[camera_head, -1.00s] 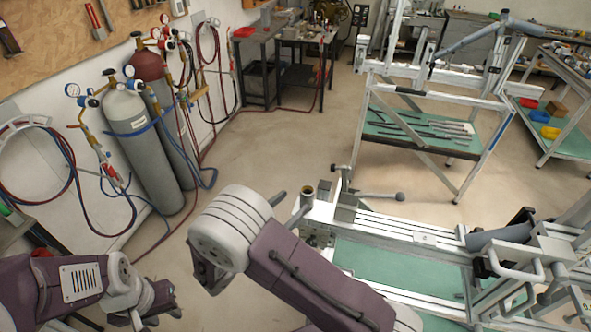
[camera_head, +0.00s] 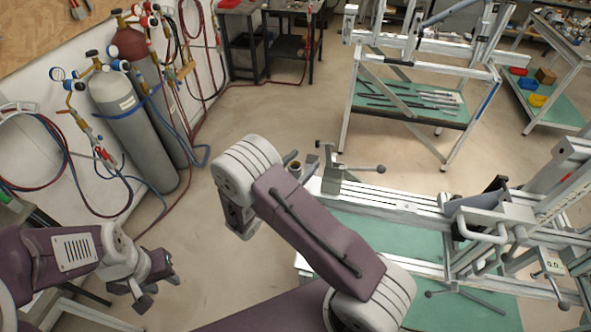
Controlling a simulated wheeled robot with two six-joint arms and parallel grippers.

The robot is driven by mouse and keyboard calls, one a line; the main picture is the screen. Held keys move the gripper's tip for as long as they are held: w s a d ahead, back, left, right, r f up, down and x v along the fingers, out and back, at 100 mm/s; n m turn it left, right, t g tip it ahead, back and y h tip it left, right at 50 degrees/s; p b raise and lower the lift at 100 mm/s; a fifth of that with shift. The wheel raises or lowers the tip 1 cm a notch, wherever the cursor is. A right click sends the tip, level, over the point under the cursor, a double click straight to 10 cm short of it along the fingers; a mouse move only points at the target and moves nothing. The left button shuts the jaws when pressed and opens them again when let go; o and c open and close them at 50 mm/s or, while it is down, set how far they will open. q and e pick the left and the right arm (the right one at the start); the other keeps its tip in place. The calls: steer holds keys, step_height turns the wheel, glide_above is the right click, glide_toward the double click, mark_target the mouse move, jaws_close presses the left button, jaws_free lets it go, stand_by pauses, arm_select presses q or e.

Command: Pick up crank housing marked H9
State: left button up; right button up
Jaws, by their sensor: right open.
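I cannot make out a crank housing marked H9 anywhere in the view; no such marking is legible. My left gripper (camera_head: 152,284) is at the lower left, pointing down over bare floor and touching nothing that I can see. Its fingers are small and dark, and I cannot tell how far apart they are. My right arm crosses the lower middle, its elbow in front of the left end of the frame jig (camera_head: 385,200). My right gripper is not visible.
Gas cylinders (camera_head: 125,120) with hoses stand along the left wall. A steel rack with a green shelf (camera_head: 410,103) stands at the back, and a trolley (camera_head: 556,108) with coloured bins is at the right. Open floor (camera_head: 270,110) lies between the cylinders and rack.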

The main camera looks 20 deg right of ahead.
steer(key=shift+w, duration=0.1)
steer(key=shift+a, duration=0.1)
steer(key=c, duration=0.4)
jaws_close()
step_height(320, 180, up, 18)
steer(key=b, duration=0.2)
